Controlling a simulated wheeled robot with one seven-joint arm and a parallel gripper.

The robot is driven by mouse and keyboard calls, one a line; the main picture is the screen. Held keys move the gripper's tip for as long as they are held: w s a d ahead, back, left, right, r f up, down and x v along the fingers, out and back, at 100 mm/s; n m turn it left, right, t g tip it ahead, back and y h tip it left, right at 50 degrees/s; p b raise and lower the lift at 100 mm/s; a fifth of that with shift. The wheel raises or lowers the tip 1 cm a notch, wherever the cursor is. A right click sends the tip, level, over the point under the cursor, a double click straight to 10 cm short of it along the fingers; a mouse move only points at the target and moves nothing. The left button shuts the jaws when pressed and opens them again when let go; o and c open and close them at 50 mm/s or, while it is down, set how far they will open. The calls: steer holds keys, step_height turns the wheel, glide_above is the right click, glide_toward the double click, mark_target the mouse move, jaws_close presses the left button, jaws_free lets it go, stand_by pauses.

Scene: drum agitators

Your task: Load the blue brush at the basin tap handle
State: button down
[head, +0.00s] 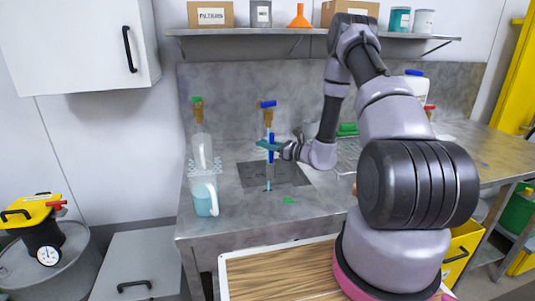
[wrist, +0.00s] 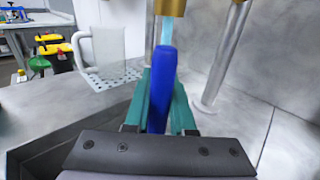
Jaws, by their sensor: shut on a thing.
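My gripper (head: 268,145) has teal fingers and is shut on the blue brush, above the dark basin (head: 250,176). In the wrist view the brush (wrist: 160,88) stands upright between the fingers. The basin tap has a blue handle (head: 266,104) on a brass body, directly above my gripper. In the wrist view, the brass spout (wrist: 170,6) is above the brush, and a light blue stream (wrist: 165,32) comes down from it. I cannot tell whether the stream meets the brush or passes behind it. A thin light blue streak also shows below my gripper in the head view.
A clear jug (head: 205,198) stands left of the basin, below a green-handled tap (head: 197,100). A metal post (wrist: 222,60) rises close to the right of my fingers.

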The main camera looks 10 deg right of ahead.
mark_target(270, 152)
steer(key=shift+s, duration=4)
steer(key=s+r, duration=0.4)
steer(key=s, duration=0.1)
